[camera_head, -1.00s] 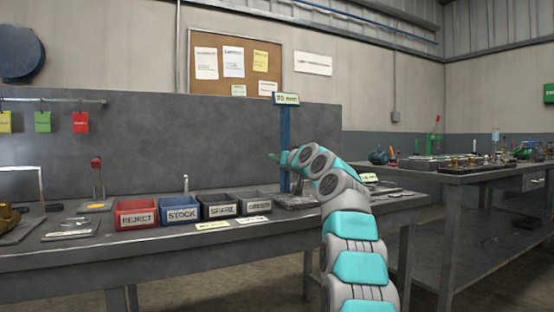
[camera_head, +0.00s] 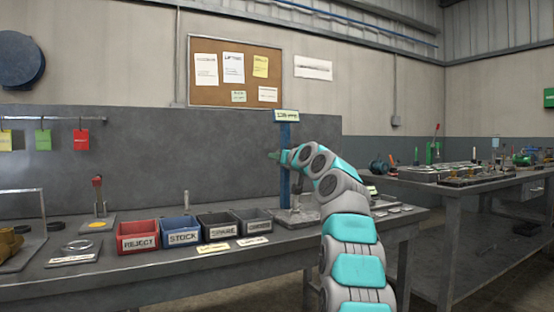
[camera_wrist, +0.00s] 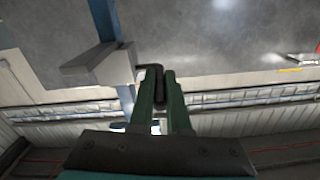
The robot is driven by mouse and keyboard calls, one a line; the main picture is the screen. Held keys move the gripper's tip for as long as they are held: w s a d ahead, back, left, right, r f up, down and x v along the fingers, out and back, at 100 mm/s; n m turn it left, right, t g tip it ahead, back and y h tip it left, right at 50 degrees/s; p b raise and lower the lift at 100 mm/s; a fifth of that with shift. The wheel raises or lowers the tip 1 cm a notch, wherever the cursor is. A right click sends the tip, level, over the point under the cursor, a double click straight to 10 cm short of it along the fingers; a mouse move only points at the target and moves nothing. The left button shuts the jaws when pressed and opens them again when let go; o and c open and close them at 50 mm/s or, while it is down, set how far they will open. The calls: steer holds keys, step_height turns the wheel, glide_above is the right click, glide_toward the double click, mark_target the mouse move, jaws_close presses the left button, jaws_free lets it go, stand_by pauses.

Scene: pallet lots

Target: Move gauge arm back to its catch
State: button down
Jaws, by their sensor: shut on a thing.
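The gauge stands on the bench as a blue post (camera_head: 285,165) with a pale label on top and a grey base (camera_head: 297,217). In the wrist view the blue post (camera_wrist: 103,22) carries a grey block (camera_wrist: 98,66). A dark bent piece beside the block, apparently the gauge arm (camera_wrist: 152,69), lies between the green fingers of my gripper (camera_wrist: 161,78). My gripper is shut on it. In the head view my gripper (camera_head: 275,156) is at the post, partly hidden by my own wrist. I cannot make out the catch.
Bins labelled REJECT (camera_head: 139,237), STOCK (camera_head: 181,231), SPARE (camera_head: 219,226) and one more grey bin (camera_head: 257,221) stand left of the gauge base. A second table (camera_head: 470,182) with parts stands at the right. A grey back panel (camera_head: 190,150) rises behind the bench.

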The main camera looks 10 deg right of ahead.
step_height(320, 180, up, 4)
steer(key=shift+f+p, duration=0.1)
steer(key=shift+p, duration=1.05)
steer(key=c, duration=0.9)
jaws_free()
steer(key=shift+f, duration=0.1)
steer(key=shift+b+v, duration=0.8)
steer(key=shift+b, duration=0.2)
steer(key=shift+b+v, duration=1.85)
steer(key=shift+v, duration=1.3)
